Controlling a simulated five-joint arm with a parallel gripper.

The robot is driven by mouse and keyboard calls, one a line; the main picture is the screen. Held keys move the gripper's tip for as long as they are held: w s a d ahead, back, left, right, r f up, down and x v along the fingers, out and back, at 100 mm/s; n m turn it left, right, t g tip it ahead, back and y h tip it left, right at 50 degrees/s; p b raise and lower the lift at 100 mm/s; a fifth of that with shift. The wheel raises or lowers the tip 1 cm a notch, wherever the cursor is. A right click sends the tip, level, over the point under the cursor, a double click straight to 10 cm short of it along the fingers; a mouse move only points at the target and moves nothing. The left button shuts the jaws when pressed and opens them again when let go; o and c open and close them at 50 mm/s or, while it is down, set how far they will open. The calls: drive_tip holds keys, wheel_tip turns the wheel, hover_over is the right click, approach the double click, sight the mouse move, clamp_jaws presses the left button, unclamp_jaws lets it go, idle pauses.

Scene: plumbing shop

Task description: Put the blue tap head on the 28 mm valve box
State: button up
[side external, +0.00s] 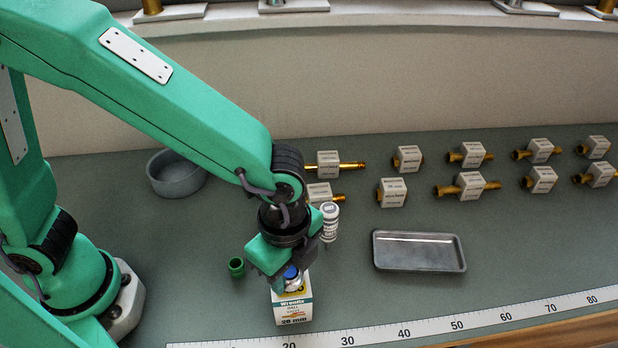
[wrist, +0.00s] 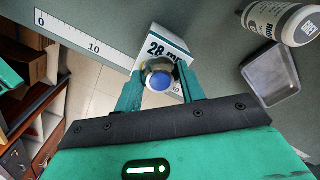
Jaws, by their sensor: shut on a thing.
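The blue tap head (side external: 291,272) is between the fingers of my gripper (side external: 290,281), which is shut on it. In the wrist view the tap head (wrist: 161,82) shows its round blue top, with a metal rim around it, between the two teal fingers. The 28 mm valve box (side external: 292,309) is a white carton with coloured print, upright below my gripper. It also shows in the wrist view (wrist: 168,45), marked 28. The tap head is over the top of the box; I cannot tell if they touch. My gripper hides part of the box top.
A metal tray (side external: 419,252) lies right. A grey bowl (side external: 176,174) and several brass valve pieces (side external: 471,185) are farther back. A ruler (side external: 430,327) runs along the front.

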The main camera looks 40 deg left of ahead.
sight(289, 271)
drive_tip(key=shift+f, duration=0.1)
drive_tip(key=o, duration=1)
wheel_tip(289, 271, up, 12)
drive_tip(key=shift+r, duration=0.15)
idle(0.7)
